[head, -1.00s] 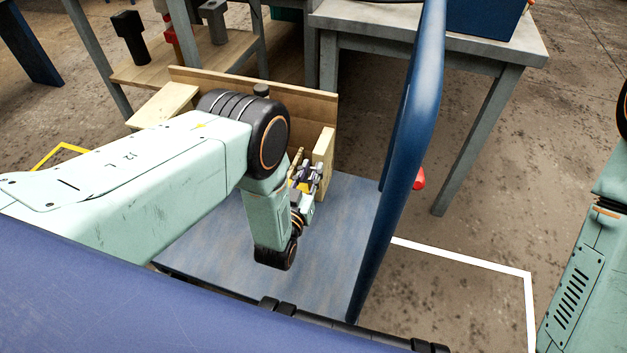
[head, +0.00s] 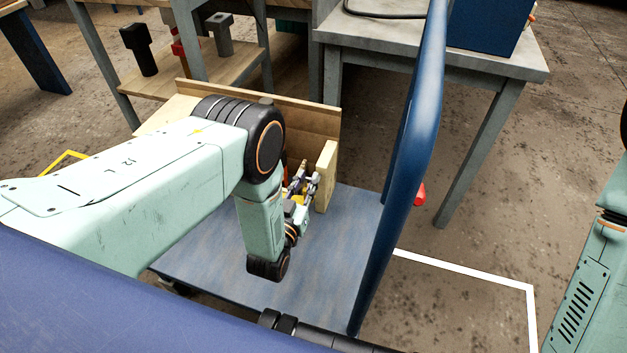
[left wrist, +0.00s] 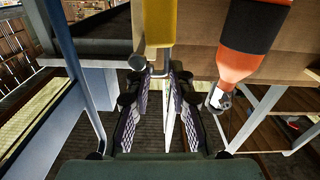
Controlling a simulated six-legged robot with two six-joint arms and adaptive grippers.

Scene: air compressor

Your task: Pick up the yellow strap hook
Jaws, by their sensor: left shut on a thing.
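The yellow strap hook (left wrist: 160,22) shows at the top middle of the left wrist view as a yellow body with a grey metal shaft below it. The shaft runs down to the tips of my left gripper (left wrist: 160,82), whose fingers are shut on it. In the head view my left gripper (head: 304,186) is beside the right end of the wooden box, over the blue cart top. My arm link hides part of it there, and the hook is hard to make out. My right arm shows at the right edge; its gripper is out of view.
The wooden box (head: 328,172) stands on the blue cart (head: 330,262). A blue cart handle (head: 407,150) rises on the right. An orange and black tool (left wrist: 250,45) is close on the right in the left wrist view. A grey table (head: 400,38) stands behind.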

